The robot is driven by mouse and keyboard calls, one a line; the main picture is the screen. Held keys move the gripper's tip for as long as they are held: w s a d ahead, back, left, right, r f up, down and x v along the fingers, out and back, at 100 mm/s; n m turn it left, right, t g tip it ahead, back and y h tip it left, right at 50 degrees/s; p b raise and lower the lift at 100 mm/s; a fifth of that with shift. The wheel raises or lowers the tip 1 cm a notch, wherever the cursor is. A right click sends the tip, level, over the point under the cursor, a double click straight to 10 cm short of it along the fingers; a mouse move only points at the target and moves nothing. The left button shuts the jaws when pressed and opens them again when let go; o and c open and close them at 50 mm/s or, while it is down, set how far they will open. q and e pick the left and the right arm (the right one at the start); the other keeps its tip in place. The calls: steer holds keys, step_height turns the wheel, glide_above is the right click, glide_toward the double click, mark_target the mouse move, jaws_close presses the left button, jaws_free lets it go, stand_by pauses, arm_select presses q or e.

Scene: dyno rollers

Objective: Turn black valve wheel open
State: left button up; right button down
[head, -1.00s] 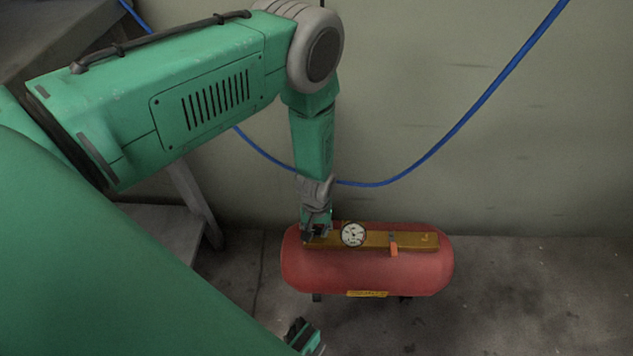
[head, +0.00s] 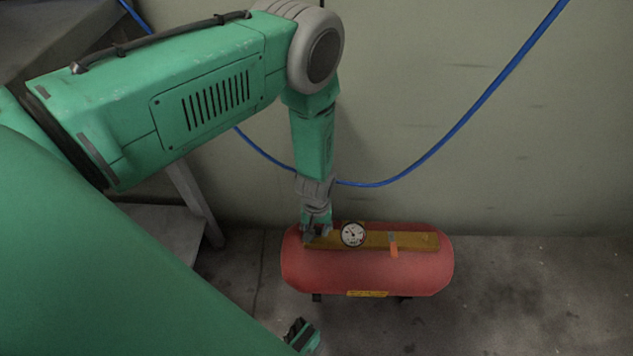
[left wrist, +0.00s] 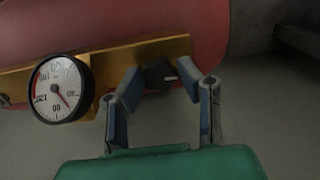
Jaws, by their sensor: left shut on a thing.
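The black valve wheel (left wrist: 158,74) shows in the left wrist view at the right end of the brass manifold (left wrist: 120,62), between my gripper's fingers. My left gripper (left wrist: 161,80) is shut on the wheel, with one finger on each side. A small pale mark shows on the wheel. In the head view my left gripper (head: 317,236) is at the left end of the brass manifold (head: 375,240) on the red tank (head: 365,272), and the wheel is mostly hidden there.
A round white gauge (head: 353,234) stands close beside my left gripper. An orange lever (head: 393,246) sits further right on the manifold. A blue hose (head: 455,133) hangs along the wall behind. Grey steps (head: 165,235) stand at the left. The floor right of the tank is clear.

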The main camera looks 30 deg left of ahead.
mark_target(317, 230)
arm_select(q)
steer(key=shift+w+r, duration=0.15)
steer(key=shift+w, duration=0.25)
steer(key=o, duration=1.1)
steer(key=shift+o, duration=0.2)
steer(key=shift+s, duration=0.2)
step_height(317, 230, up, 12)
